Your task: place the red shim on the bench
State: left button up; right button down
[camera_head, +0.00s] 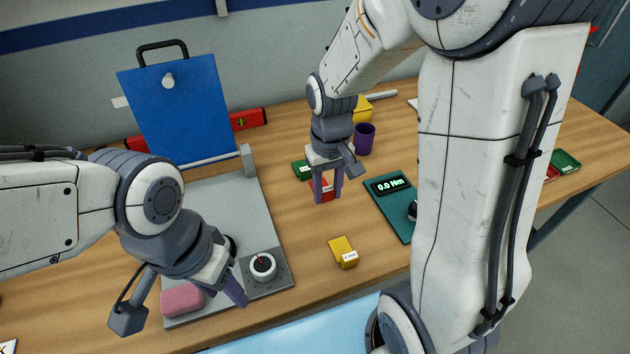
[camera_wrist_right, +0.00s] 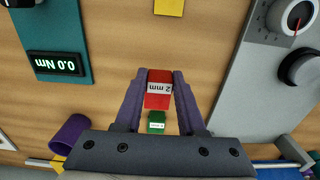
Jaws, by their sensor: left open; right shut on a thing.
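The red shim (camera_wrist_right: 158,90), marked 2 mm, is between the two fingers of my right gripper (camera_wrist_right: 158,82) in the right wrist view. In the head view, my right gripper (camera_head: 326,196) points down over the wooden bench (camera_head: 300,225), with the red shim (camera_head: 317,188) partly hidden by its fingers. I cannot tell whether the shim touches the bench. A green shim (camera_head: 301,170) lies just behind it, and a yellow shim (camera_head: 343,252) lies nearer the front. My left gripper (camera_head: 232,288) is open over the grey fixture, one finger mostly hidden.
The grey fixture (camera_head: 215,205) with a blue panel (camera_head: 178,108) and a dial (camera_head: 263,266) fills the left. A teal torque meter (camera_head: 391,203) reads 0.0 Nm at right. Bare wood surrounds the yellow shim.

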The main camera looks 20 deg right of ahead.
aim_at(324, 202)
jog(key=shift+w+a+f, duration=0.2)
jog(key=shift+w, duration=0.1)
jog(key=shift+f, duration=2.05)
jog(key=shift+f, duration=0.1)
jog(key=shift+f, duration=0.15)
jog(key=c, duration=0.5)
grip_release()
